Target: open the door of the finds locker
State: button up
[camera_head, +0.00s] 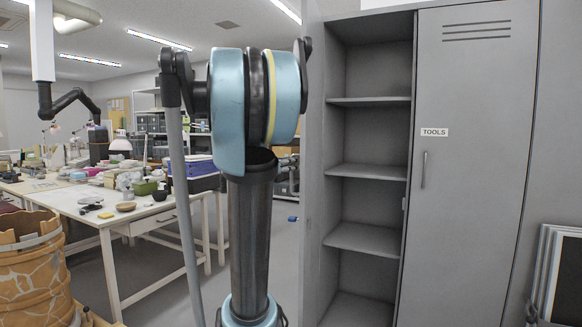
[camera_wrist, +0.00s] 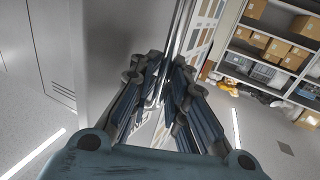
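The finds locker is a tall grey cabinet. In the head view its left compartment stands open, with bare shelves (camera_head: 368,171) inside. Its open door (camera_head: 312,150) shows as a narrow grey panel swung out toward me, seen nearly edge-on. In the wrist view my gripper (camera_wrist: 165,75) is beside a grey panel (camera_wrist: 105,45) that looks like this door. Its dark fingers lean together around or beside a bright metal bar (camera_wrist: 182,30), perhaps the handle. I cannot tell whether they touch or grip it. My gripper is not visible in the head view.
The shut right door (camera_head: 470,170) bears a TOOLS label and a slim handle. A white worktable (camera_head: 85,205) with bowls and clutter is at left, beside a cracked terracotta-coloured vessel (camera_head: 30,265). Framed panels (camera_head: 558,270) lean at far right. Floor shows between table and locker.

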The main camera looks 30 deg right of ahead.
jog(key=shift+o, duration=0.5)
jog(key=v, duration=1.2)
jog(key=shift+w, duration=0.1)
dwell(0.4)
